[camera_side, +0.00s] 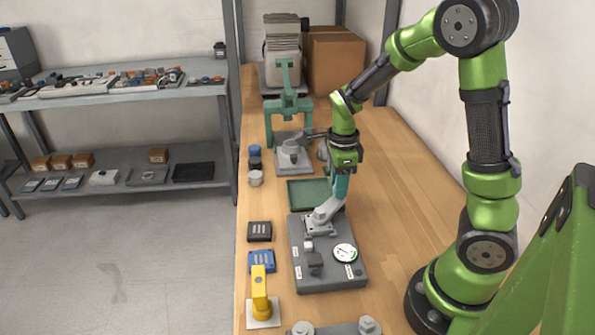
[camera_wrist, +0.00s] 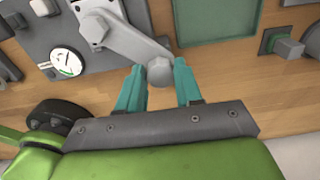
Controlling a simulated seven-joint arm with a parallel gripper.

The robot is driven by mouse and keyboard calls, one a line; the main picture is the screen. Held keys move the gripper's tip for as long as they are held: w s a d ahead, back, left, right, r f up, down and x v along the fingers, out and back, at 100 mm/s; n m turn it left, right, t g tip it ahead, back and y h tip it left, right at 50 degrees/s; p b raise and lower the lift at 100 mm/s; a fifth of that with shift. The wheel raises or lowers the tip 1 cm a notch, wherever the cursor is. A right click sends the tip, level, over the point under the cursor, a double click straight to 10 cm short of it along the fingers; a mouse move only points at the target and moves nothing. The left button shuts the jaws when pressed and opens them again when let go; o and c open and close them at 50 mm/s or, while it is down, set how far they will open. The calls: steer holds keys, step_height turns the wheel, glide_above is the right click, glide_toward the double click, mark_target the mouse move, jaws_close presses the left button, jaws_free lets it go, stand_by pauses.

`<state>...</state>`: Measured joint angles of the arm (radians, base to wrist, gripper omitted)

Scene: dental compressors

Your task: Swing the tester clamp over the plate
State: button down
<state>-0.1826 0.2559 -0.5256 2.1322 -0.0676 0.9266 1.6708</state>
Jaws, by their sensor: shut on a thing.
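The tester (camera_side: 330,280) is a grey box with a round white gauge (camera_side: 344,252), on the wooden bench. Its clamp (camera_side: 326,212) is a light grey lever on a pale metal plate (camera_side: 315,229) at the tester's far end. In the wrist view the clamp (camera_wrist: 130,42) slants from the plate (camera_wrist: 92,12) out beyond the tester's edge, over the bench. It ends in a hexagonal knob (camera_wrist: 160,71). My gripper's teal fingers (camera_wrist: 160,82) are shut on this knob, one on each side. In the side view my gripper (camera_side: 339,197) points down and partly hides the knob.
A green tray (camera_side: 300,194) lies just behind the tester. A teal press (camera_side: 288,105) stands farther back. A yellow-handled tool (camera_side: 260,290), a blue block (camera_side: 262,261) and a black block (camera_side: 259,231) stand left of the tester. The bench to its right is clear.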

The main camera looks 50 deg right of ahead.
steer(key=c, duration=0.8)
jaws_free()
steer(key=shift+o, duration=0.2)
step_height(320, 180, up, 17)
